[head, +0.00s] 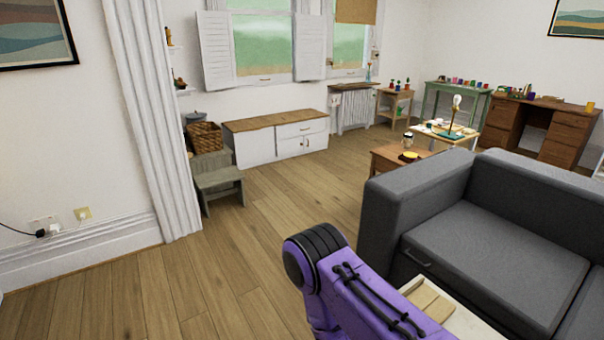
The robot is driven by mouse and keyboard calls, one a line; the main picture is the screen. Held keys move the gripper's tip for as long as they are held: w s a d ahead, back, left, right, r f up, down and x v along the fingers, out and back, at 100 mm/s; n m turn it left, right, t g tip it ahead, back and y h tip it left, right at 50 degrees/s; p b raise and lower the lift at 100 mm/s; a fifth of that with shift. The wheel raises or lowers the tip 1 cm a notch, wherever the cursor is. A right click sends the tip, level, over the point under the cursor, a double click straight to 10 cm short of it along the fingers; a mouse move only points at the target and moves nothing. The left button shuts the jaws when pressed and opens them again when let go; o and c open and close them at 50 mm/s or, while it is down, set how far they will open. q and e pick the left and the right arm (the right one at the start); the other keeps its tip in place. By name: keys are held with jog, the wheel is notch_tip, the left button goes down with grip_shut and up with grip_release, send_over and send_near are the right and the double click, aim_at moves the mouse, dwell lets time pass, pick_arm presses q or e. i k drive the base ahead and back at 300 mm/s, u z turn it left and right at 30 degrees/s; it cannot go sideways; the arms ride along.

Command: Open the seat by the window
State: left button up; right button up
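The window seat (257,148) is a low white chest with a brown wooden top (270,121), standing against the far wall below the shuttered window. Its top lies flat and looks shut. Its right front has a drawer (301,129) and small doors below, which look shut. One of my arms, purple with a black joint, reaches in at the bottom centre, well short of the seat. Neither of my grippers is in view, so I cannot see whether they are open or shut.
Bare wooden floor (255,215) lies between me and the seat. A grey-green step stool (220,181) and a wicker basket (205,137) stand at the seat's left. A dark grey sofa (490,245) fills the right, with a low brown table (388,158) behind it.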

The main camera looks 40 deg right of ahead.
aim_at(523, 281)
jog(key=i, duration=3)
jog(key=z, duration=3.75)
jog(key=i, duration=1)
